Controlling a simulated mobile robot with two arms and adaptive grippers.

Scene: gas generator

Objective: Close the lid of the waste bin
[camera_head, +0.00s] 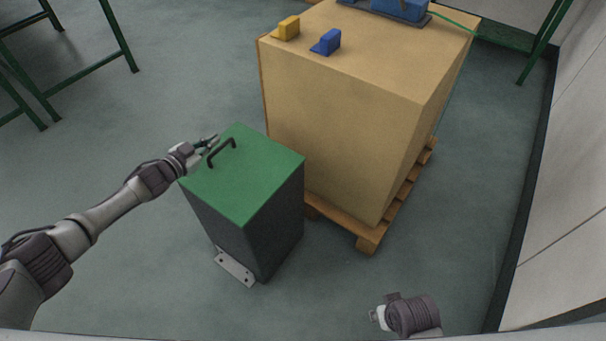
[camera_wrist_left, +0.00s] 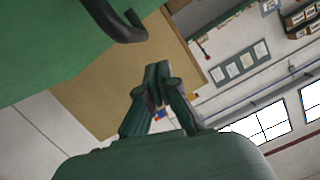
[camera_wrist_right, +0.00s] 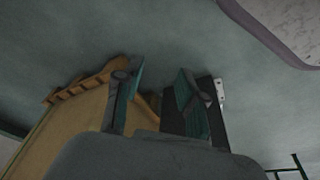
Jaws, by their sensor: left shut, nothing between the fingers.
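The waste bin (camera_head: 275,218) is a dark grey box with a green lid (camera_head: 255,165). The lid lies flat across the top of the bin, with no gap that I can see. A black bar handle (camera_head: 222,152) stands on the lid near its far-left side. My left gripper (camera_head: 211,141) is shut and empty, just beside the handle at the lid's left edge. In the left wrist view the lid (camera_wrist_left: 45,40) and handle (camera_wrist_left: 118,22) are close by, apart from the shut fingers. My right gripper (camera_wrist_right: 160,75) is open and empty, low at the front right, away from the bin.
A large wooden crate (camera_head: 345,105) on a pallet (camera_head: 370,236) stands right behind the bin. A yellow block (camera_head: 288,27) and a blue block (camera_head: 329,42) sit on it. A metal bracket (camera_head: 235,266) is at the bin's foot.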

